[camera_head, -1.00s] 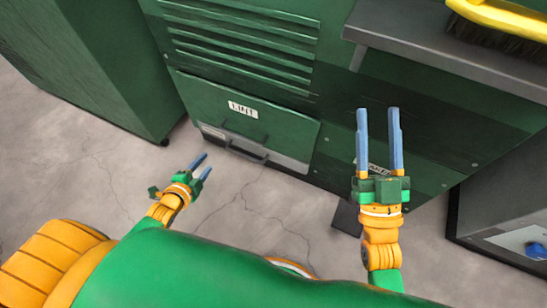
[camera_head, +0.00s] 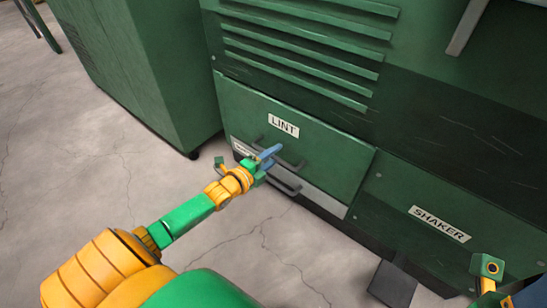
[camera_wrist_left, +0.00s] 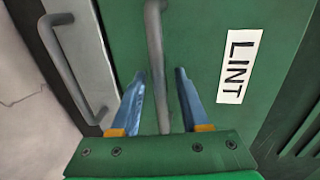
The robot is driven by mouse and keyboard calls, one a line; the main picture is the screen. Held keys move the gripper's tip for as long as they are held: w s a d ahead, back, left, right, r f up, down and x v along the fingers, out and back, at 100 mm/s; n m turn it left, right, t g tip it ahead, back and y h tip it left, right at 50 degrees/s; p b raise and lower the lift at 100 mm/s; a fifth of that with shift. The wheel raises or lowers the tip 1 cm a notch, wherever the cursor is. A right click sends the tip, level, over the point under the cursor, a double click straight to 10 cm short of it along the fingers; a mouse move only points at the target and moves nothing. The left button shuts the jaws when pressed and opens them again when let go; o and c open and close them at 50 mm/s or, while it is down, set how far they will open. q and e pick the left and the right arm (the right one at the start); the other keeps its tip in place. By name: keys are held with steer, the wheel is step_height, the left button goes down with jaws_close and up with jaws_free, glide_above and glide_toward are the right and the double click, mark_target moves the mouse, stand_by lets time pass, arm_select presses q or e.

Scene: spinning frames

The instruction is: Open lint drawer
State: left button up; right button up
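The lint drawer (camera_head: 335,165) is a green front with a white LINT label (camera_head: 283,125) on the machine, and it looks closed. A dark upper bar handle (camera_head: 296,163) is on its green face. In the left wrist view this upper handle (camera_wrist_left: 155,50) runs between the two blue fingers of my left gripper (camera_wrist_left: 160,85), which are apart on either side of it. Contact is not visible. My left gripper is at the drawer front in the head view (camera_head: 268,156). Part of my right gripper (camera_head: 490,268) shows at the lower right corner, its fingers unclear.
A lower handle (camera_head: 284,187) sits on a pale strip below, close to my left gripper. A green cabinet (camera_head: 150,70) stands left of the machine. A SHAKER panel (camera_head: 400,235) is at right, with a dark plate (camera_head: 392,284) near the floor. The floor in front is bare.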

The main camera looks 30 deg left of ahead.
arm_select(q)
jaws_close()
stand_by(1.2)
